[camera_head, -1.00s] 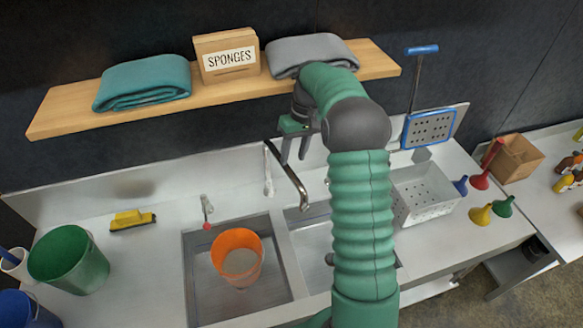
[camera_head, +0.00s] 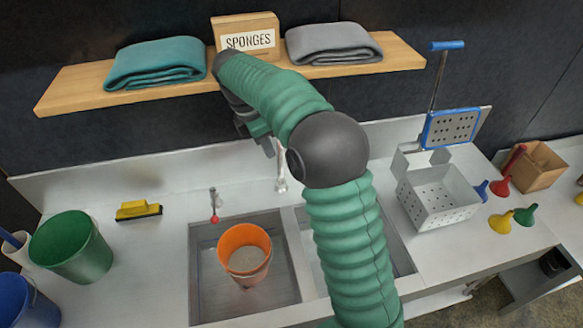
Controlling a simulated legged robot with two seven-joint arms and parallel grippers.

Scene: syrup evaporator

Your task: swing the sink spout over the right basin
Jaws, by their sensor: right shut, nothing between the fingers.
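The sink has a left basin (camera_head: 205,285) and a right basin (camera_head: 309,252). My right arm covers much of the right basin. The metal faucet (camera_head: 281,182) stands behind the sink near the divider. Its lower post shows, but the spout is mostly hidden behind my right arm and gripper, so I cannot tell which basin it is over. My right gripper (camera_head: 267,146) is shut and empty, at the upper part of the faucet. It is partly hidden by my own forearm, and I cannot tell if it touches the spout. My left gripper is not in view.
An orange bucket (camera_head: 244,255) stands in the left basin. A red-tipped tap (camera_head: 214,207) is behind it. A shelf (camera_head: 75,92) with towels and a sponge box hangs above. A perforated white box (camera_head: 437,197) stands right of the sink, a green bucket (camera_head: 70,247) left.

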